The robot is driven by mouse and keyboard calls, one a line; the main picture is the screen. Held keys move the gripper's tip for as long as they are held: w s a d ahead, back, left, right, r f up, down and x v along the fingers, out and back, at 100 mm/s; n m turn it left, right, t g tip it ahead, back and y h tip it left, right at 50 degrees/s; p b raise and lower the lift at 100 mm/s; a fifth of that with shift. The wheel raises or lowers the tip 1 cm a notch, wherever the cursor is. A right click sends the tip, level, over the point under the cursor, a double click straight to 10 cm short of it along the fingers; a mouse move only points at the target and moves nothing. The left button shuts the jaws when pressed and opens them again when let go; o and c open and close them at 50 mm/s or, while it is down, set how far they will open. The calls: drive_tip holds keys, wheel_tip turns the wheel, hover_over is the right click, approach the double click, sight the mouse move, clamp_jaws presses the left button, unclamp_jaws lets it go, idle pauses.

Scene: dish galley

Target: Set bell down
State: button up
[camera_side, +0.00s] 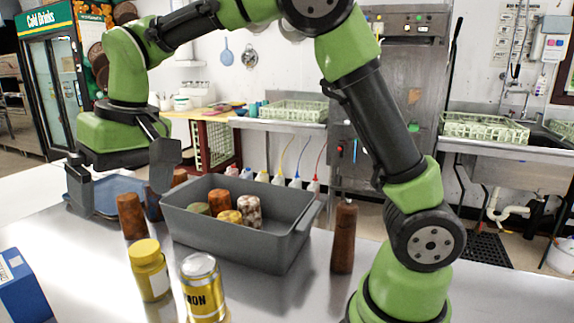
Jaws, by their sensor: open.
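I cannot make out a bell in this view; it may be hidden. My gripper (120,195) is at the left, pointing down, with its two dark fingers wide apart. No object shows held between them. A blue-grey tray (108,187) lies on the steel counter (325,295) behind the fingers, partly covered by them. A brown cylinder (131,216) stands just below and between the fingers in the picture; I cannot tell whether they touch it.
A grey bin (225,241) with several short cylinders inside stands right of my gripper. A brown mill-shaped object (344,238) stands right of it. A yellow jar (149,270), gold can (203,290) and blue box (22,287) are in front. Bare counter lies between can and mill.

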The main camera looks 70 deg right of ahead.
drive_tip(key=s+d+r+m+t, duration=0.1)
drive_tip(key=s+d+r, duration=0.15)
drive_tip(key=s, duration=0.25)
drive_tip(key=s+d+r+t, duration=0.1)
drive_tip(key=s+d+r, duration=0.1)
drive_tip(key=s+r, duration=0.15)
drive_tip(key=s+d+f+m+t, duration=0.1)
drive_tip(key=s, duration=0.5)
drive_tip(key=s+d+f+t, duration=0.1)
drive_tip(key=s+t, duration=0.1)
drive_tip(key=s, duration=0.4)
drive_tip(key=shift+d+f+m+y, duration=0.25)
drive_tip(key=shift+d+m+y, duration=0.05)
drive_tip(key=shift+d+m, duration=0.1)
